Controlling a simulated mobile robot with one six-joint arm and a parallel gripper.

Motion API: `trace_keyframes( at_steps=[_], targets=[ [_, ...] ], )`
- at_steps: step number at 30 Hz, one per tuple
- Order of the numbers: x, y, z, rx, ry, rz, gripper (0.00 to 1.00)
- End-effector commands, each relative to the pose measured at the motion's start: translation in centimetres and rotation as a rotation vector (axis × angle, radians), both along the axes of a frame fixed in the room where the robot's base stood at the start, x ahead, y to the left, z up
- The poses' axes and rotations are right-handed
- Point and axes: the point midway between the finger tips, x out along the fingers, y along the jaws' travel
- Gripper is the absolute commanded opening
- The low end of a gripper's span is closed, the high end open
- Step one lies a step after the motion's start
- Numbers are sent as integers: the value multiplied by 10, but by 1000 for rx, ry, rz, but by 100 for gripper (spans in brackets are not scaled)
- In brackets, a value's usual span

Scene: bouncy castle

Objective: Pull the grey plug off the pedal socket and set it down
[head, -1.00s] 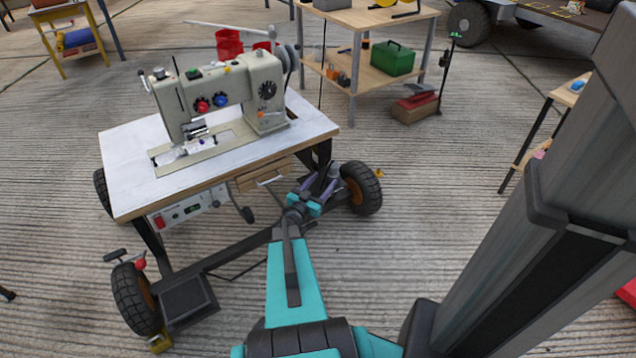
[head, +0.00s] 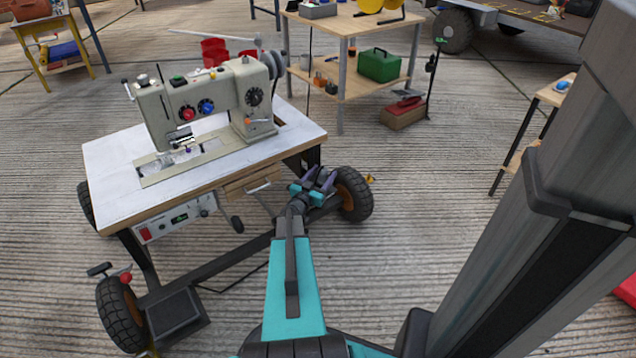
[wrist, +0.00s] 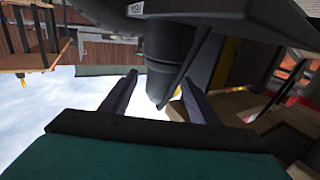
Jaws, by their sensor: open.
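The sewing machine (head: 210,105) stands on a white-topped table (head: 112,165) with a wheeled frame. A control box (head: 178,222) with a red switch hangs below the tabletop. A dark foot pedal (head: 172,312) sits low at the front, with a thin cable running from it. My gripper (head: 320,178) is open by the table's right end, near the right wheel. In the wrist view, a dark rounded body (wrist: 170,60) with a white label above it shows between and beyond my open fingers (wrist: 160,80). I cannot make out the grey plug or its socket.
The table's right wheel (head: 352,195) and a drawer (head: 250,182) under the top are close to my gripper. A wooden shelf table (head: 345,88) with a green box stands behind. The floor to the right is mostly clear, up to another small table (head: 550,95).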

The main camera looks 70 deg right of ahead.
Motion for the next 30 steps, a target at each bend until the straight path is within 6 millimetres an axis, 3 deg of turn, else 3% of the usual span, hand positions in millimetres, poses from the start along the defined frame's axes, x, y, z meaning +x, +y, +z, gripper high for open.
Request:
trace_keyframes(
  at_steps=[9, 23, 30],
  targets=[
    [-3, -36, -2, -1, 0, 0, 56],
    [-3, -43, 0, 0, 1, 2, 56],
    [-3, -43, 0, 0, 0, 2, 18]
  ],
)
